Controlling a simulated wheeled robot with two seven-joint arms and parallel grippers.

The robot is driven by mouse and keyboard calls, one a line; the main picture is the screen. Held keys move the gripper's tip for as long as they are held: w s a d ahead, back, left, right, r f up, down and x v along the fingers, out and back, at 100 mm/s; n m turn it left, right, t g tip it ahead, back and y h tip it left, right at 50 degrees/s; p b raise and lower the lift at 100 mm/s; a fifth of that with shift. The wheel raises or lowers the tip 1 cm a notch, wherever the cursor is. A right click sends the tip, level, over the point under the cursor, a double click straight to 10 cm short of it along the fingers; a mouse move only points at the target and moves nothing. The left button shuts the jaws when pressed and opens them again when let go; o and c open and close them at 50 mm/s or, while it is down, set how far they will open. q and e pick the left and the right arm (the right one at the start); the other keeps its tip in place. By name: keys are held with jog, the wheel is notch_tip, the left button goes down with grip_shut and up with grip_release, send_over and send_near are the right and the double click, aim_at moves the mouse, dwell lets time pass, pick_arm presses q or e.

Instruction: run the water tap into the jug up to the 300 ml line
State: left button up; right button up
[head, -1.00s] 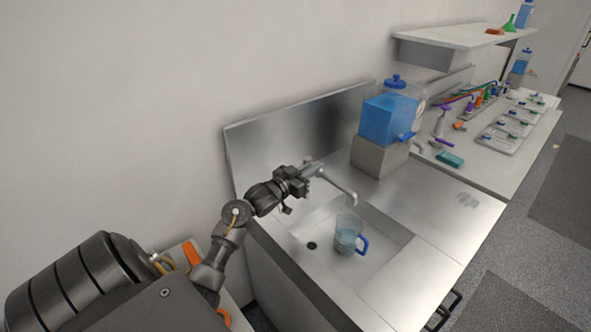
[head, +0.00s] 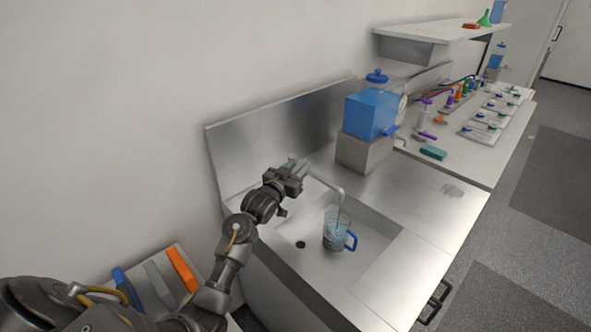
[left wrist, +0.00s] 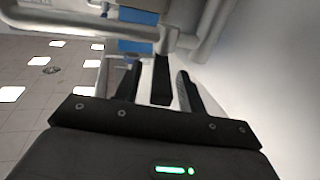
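The clear jug (head: 332,241) with a blue handle stands upright in the sink (head: 290,262), under the spout of the tap (head: 326,185). A thin pale streak runs from the spout into the jug, and bluish water shows inside. The 300 ml line and exact level are too small to read. My left gripper (head: 298,172) is at the tap's base by the wall. In the left wrist view its two fingers (left wrist: 160,76) are apart, with a dark tap lever (left wrist: 161,88) between them and gaps visible on both sides. My right gripper is out of view.
A blue water container (head: 371,114) with a spigot stands on a grey block behind the sink, right of the tap. A teal block (head: 433,152) and several trays lie on the bench beyond. The steel counter (head: 415,205) right of the sink is clear.

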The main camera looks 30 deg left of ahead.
pick_arm(q)
jog(key=shift+s, duration=0.3)
jog(key=s+b, duration=0.2)
jog(key=s, duration=0.8)
jog(key=shift+s+a, duration=0.15)
jog(key=shift+a, duration=0.05)
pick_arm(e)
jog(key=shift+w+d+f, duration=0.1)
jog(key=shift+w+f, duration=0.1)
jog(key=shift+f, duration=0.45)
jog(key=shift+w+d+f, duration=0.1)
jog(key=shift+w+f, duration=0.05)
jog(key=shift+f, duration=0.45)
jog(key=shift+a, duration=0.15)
